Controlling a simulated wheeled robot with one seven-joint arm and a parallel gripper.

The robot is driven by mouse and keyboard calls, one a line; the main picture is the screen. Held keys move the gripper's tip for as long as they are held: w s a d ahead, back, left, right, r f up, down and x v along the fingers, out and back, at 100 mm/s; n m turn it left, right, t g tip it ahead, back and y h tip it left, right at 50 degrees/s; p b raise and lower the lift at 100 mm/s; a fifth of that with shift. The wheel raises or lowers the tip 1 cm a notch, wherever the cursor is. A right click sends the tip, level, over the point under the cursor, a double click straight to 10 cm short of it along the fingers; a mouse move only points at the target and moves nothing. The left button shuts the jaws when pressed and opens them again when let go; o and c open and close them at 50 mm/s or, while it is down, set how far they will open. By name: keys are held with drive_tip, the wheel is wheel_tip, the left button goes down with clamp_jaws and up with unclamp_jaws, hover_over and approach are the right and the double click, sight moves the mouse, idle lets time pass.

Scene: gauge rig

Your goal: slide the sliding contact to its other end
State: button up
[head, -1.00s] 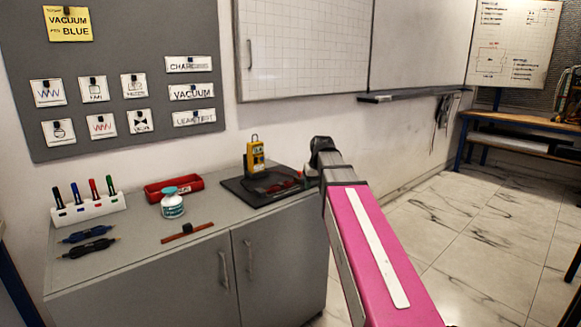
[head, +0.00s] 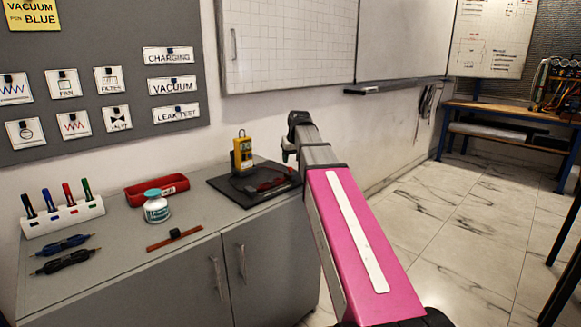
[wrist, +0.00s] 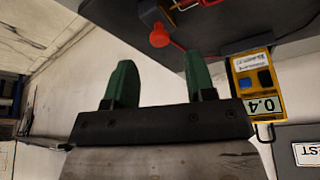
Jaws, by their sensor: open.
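The sliding contact (head: 175,234) is a small black block on a thin reddish-brown strip (head: 157,244). The strip lies near the front edge of the grey cabinet top, and the block sits roughly midway along it. My gripper (wrist: 161,64) has two green fingers spread apart with nothing between them in the wrist view. The strip and contact are not recognisable in the wrist view.
A yellow meter (head: 243,153) stands on a black board (head: 222,186); the meter also shows in the wrist view (wrist: 254,80). A red tray (head: 157,190), a white jar (head: 156,210), a pen holder (head: 62,218) and dark probes (head: 64,261) share the cabinet top (head: 110,262).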

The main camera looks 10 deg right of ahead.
sight(291, 168)
drive_tip(key=shift+x, duration=2.3)
drive_tip(key=shift+c, duration=0.3)
